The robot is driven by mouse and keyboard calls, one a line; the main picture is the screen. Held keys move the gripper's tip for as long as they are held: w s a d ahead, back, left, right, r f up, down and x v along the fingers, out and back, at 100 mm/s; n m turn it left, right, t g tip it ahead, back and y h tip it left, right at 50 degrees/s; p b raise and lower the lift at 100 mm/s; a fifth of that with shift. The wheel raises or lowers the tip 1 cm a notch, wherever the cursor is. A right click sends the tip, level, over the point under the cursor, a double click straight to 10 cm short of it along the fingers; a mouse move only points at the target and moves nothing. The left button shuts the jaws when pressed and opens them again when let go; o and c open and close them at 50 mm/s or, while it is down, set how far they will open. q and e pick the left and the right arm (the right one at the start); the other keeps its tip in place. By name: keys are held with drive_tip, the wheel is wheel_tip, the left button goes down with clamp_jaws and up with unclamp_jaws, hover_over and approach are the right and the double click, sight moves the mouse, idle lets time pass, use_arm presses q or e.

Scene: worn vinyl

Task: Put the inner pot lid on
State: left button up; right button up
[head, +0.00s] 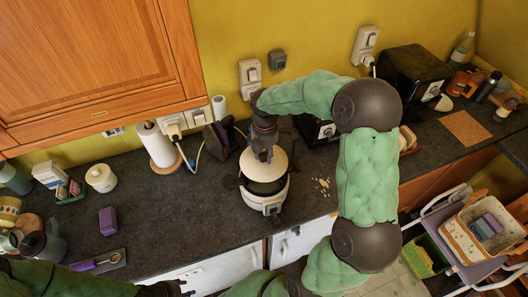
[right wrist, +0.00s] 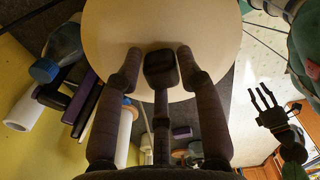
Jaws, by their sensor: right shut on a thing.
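The inner pot lid is a round cream disc (head: 270,162) with a dark knob (right wrist: 160,68). My right gripper (head: 264,153) is shut on the knob; in the right wrist view its fingers (right wrist: 160,62) stand on both sides of it. The white cooker pot (head: 266,204) stands on the counter just below the lid in the head view. Its dark opening shows in front of the lid, and the lid hides the far part. I cannot tell whether lid and pot touch. My left gripper (head: 178,288) is open and empty at the bottom edge; it also shows in the right wrist view (right wrist: 268,103).
A paper towel roll (head: 157,147), a dark purple iron-like object (head: 220,138) and a white jar (head: 101,178) stand left of the pot. Crumbs (head: 322,186) lie to its right. A black appliance (head: 412,72) stands at the back right. The counter (head: 170,215) left of the pot is mostly clear.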

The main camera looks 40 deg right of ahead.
sight(265, 163)
drive_tip(key=shift+s+f, duration=0.1)
drive_tip(key=shift+f, duration=0.25)
drive_tip(key=shift+f+b, duration=1.85)
drive_tip(key=shift+f, duration=0.85)
drive_tip(key=shift+f+b, duration=0.55)
drive_tip(key=shift+f, duration=0.4)
drive_tip(key=o, duration=1.2)
drive_tip(key=shift+r, duration=0.15)
wheel_tip(265, 163, up, 12)
drive_tip(key=shift+f, duration=0.1)
